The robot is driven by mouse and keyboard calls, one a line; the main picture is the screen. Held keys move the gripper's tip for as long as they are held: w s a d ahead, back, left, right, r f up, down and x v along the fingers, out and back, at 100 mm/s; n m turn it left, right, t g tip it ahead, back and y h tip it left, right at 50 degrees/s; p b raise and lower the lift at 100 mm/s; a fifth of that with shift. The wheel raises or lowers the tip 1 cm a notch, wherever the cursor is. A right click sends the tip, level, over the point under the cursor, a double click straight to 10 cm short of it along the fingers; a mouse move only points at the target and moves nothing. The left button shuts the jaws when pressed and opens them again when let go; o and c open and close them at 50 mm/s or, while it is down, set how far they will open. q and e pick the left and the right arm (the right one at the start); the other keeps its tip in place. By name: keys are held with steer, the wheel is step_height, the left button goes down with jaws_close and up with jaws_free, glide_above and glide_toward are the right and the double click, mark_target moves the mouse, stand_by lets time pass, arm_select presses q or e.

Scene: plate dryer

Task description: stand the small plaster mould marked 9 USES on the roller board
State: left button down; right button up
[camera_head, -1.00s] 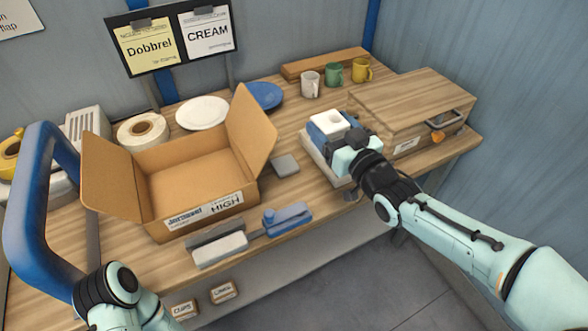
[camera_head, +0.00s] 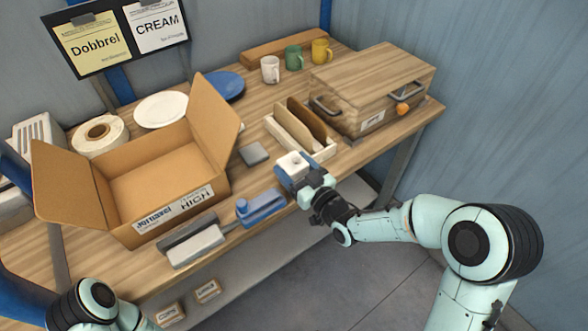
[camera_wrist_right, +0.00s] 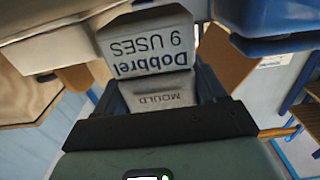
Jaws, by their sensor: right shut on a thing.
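My right gripper (camera_head: 300,180) is shut on a small pale plaster mould (camera_head: 292,163), held out near the front edge of the bench. In the right wrist view the mould (camera_wrist_right: 150,45) fills the space ahead of the palm; its lettering reads upside down as "Dobbrel", "9 USES" and "MOULD". A white top with a hole and blue parts beside it show in the head view. No label marks a roller board, and I cannot tell which item it is. My left gripper is out of view; only part of the left arm shows at lower left.
A wooden rack (camera_head: 318,152) with upright brown dividers stands behind the mould. A blue and grey tool (camera_head: 262,207) lies at the front edge. A wooden case (camera_head: 375,85) and mugs (camera_head: 293,58) stand behind.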

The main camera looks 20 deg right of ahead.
steer(key=shift+f, duration=0.45)
steer(key=shift+f+b, duration=0.2)
steer(key=shift+b, duration=0.15)
steer(key=o, duration=1.3)
steer(key=shift+r, duration=0.1)
